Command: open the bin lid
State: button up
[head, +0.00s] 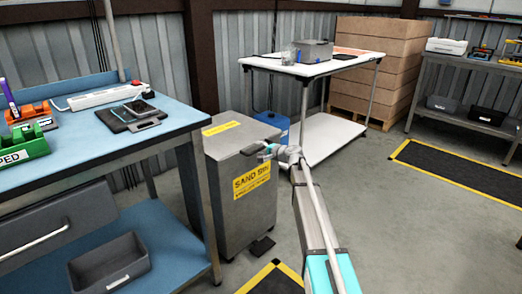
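A grey bin (232,210) with a yellow "SAND BIN" label stands on the floor in the middle of the head view. Its flat lid (235,137) is closed and carries a yellow strip at the back. A dark piece (250,150), possibly the lid's handle, shows near the front right of the lid. A dark pedal-like piece (262,248) lies at the foot of the bin. My gripper (265,153) is at the lid's front right edge, close to the dark piece. The fingers are too small to tell whether they touch it or are open or shut.
A blue workbench (150,125) with a green bin and tools is close on the left. A white table (320,66) stands behind, with a blue container (272,124) beneath it. Stacked cartons (375,65) are at the back. Open floor (400,220) lies to the right.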

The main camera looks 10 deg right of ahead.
grip_shut()
jog(key=shift+d, duration=0.1)
jog(key=shift+r, duration=0.1)
